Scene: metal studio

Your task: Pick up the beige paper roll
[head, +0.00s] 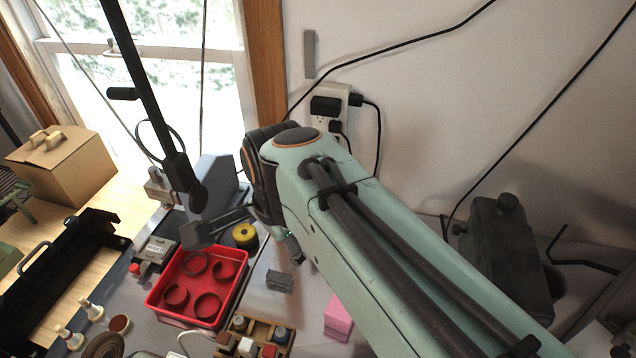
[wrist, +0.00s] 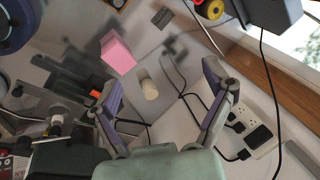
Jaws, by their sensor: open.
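The beige paper roll (wrist: 149,88) shows in the wrist view as a small pale cylinder on the grey work surface, left of the picture's middle. My gripper (wrist: 165,86) is open, with its two fingers spread apart. The roll appears between the fingers in that view, nearer the left one, and nothing is held. How far the fingertips are from it is hard to judge. In the head view I cannot make out the roll; my teal arm covers much of that area.
A pink block (wrist: 117,54) stands near the roll; it also shows in the head view (head: 338,318). A small grey block (head: 280,281), a red tray (head: 183,322) with rings and a yellow roll (head: 245,235) lie left of my arm. Wall outlets (wrist: 247,124) and cables are close by.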

